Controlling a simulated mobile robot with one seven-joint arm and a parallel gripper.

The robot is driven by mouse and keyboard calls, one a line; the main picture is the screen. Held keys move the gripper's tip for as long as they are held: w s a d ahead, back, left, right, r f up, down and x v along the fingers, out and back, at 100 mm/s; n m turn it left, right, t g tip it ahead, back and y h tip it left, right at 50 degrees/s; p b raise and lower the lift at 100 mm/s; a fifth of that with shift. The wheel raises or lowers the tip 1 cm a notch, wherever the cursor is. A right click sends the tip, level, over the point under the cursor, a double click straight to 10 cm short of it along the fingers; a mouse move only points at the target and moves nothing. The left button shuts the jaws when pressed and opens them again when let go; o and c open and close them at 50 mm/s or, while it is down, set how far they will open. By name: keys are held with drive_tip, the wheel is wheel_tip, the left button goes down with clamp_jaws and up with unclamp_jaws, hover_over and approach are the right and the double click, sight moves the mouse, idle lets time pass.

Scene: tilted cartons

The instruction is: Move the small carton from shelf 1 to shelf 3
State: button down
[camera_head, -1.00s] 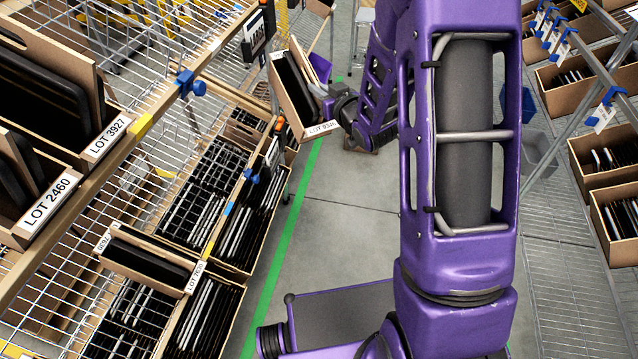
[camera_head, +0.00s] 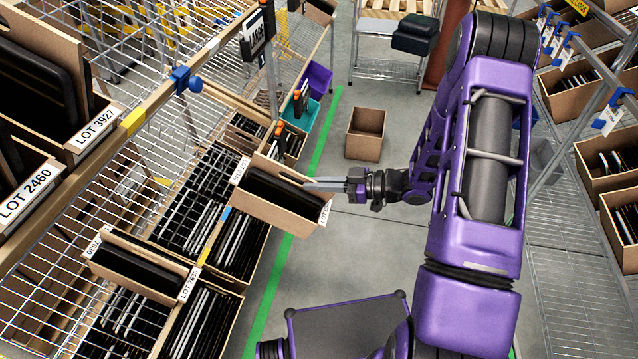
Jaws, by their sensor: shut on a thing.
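The small carton (camera_head: 270,213) is brown cardboard with dark flat items inside and white labels at its ends. It is in the middle of the head view, slightly tilted, its right end lower in the picture. My gripper (camera_head: 316,185) reaches in from the right and is shut on the carton's far side wall; the exact finger contact is small in view. The carton overlaps the front edge of the left rack's lower shelf (camera_head: 205,262) in the picture. I cannot tell its height above that shelf.
A similar carton (camera_head: 137,274) lies across the lower cartons at left. The upper wire shelf (camera_head: 140,126) holds cartons labelled LOT 3927 and LOT 2460 (camera_head: 26,198). An empty box (camera_head: 365,146) stands on the floor.

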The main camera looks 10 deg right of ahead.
drive_tip(key=r+b+x, duration=0.1)
drive_tip(key=b+x, duration=0.1)
drive_tip(key=x, duration=1.4)
drive_tip(key=r+b+x, duration=0.2)
drive_tip(key=b+x, duration=0.1)
drive_tip(key=x, duration=1.4)
drive_tip(key=shift+w+a, duration=0.2)
drive_tip(key=shift+a, duration=0.15)
idle(0.4)
drive_tip(key=shift+f, duration=0.2)
idle(0.8)
